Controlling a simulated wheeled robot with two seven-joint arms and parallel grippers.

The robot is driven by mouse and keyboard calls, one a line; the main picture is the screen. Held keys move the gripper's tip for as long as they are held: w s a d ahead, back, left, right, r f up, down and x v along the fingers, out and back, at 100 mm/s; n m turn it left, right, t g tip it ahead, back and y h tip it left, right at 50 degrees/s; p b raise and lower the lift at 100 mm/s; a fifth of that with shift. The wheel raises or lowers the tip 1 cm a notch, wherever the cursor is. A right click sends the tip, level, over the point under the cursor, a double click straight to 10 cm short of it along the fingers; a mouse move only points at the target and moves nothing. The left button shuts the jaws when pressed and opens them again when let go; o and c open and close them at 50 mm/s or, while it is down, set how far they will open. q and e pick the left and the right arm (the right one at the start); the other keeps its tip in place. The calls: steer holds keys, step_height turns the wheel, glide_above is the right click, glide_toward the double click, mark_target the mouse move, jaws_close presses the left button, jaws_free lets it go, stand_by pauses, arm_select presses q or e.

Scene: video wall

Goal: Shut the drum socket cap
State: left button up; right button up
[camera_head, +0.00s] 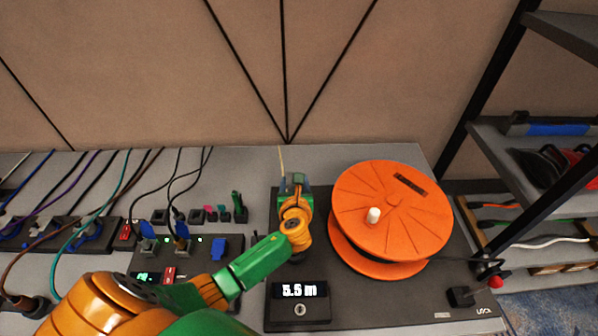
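The orange cable drum (375,236) stands on a dark base plate (430,300). A white knob (374,215) and a dark slot (410,184) show on its top. My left arm, green and orange, reaches in from the lower left. My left gripper (296,182) is beyond its wrist, over the plate's back left corner, left of the drum. Its fingers are small and largely hidden by the wrist, so I cannot tell its opening or whether it touches anything. I cannot make out the drum socket cap. My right gripper is not in view.
A display reading 5.5 m (298,290) sits at the plate's front left. Socket strips with several plugs and cables (180,250) lie to the left. A small black box (465,296) is at the plate's right. A shelf rack (545,130) stands at the right.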

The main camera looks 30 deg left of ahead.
mark_target(294, 190)
arm_select(q)
steer(key=shift+w+a+f+b, duration=0.15)
steer(key=shift+w+a+b, duration=0.05)
steer(key=shift+a, duration=0.2)
steer(key=shift+w+a+f+b, duration=0.15)
steer(key=shift+a+b, duration=0.05)
steer(key=shift+a, duration=0.2)
steer(key=shift+w+a+f, duration=0.2)
steer(key=shift+w+f, duration=0.2)
steer(key=shift+w, duration=0.55)
steer(key=shift+s+r, duration=0.1)
steer(key=shift+s, duration=0.15)
jaws_close()
steer(key=t+b, duration=0.1)
steer(key=b, duration=0.1)
steer(key=s+f+y+b, duration=0.1)
steer(key=b, duration=0.1)
steer(key=shift+d+f+t, duration=0.1)
steer(key=shift+d+t, duration=0.25)
steer(key=shift+t, duration=0.05)
steer(key=shift+s+d+t+b, duration=0.15)
steer(key=shift+t+b, duration=0.15)
steer(key=shift+b, duration=0.2)
steer(key=shift+r, duration=0.55)
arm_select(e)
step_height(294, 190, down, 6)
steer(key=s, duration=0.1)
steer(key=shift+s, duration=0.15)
